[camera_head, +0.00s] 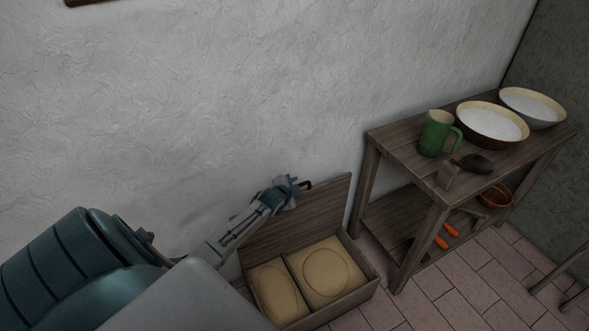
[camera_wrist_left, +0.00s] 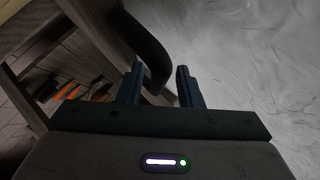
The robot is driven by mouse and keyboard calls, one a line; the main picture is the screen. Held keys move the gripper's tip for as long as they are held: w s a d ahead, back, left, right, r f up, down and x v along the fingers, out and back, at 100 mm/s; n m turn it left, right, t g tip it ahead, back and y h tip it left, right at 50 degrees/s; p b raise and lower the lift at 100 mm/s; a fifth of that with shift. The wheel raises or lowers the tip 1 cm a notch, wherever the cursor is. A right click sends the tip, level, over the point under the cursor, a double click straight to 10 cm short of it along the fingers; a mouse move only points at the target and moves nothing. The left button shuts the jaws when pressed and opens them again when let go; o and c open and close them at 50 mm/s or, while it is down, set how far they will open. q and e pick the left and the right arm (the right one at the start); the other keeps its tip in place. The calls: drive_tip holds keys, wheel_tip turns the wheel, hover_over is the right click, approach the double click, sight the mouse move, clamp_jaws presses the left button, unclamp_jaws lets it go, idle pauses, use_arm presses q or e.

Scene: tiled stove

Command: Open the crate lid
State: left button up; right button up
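The wooden crate (camera_head: 365,293) stands on the floor against the wall. Its lid (camera_head: 318,212) is raised steeply, leaning back toward the wall, and the crate's inside shows. A dark hooked handle (camera_head: 306,184) sits at the lid's upper edge; it also shows as a dark curved bar in the left wrist view (camera_wrist_left: 148,45). My left gripper (camera_head: 297,187) is at this handle. In the left wrist view its two fingers (camera_wrist_left: 160,88) are apart, with the handle's lower end showing between them and a gap beside the right finger. My right gripper is not in view.
Two round, pale yellow items (camera_head: 325,268) lie in the crate's compartments. A wooden shelf table (camera_head: 405,150) stands close on the right, bearing a green mug (camera_head: 436,133), two bowls (camera_head: 492,124) and a dark brush-like item (camera_head: 473,164). Tiled floor (camera_head: 440,295) is clear in front.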

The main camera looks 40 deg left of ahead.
use_arm(q)
drive_tip(key=shift+s, duration=0.1)
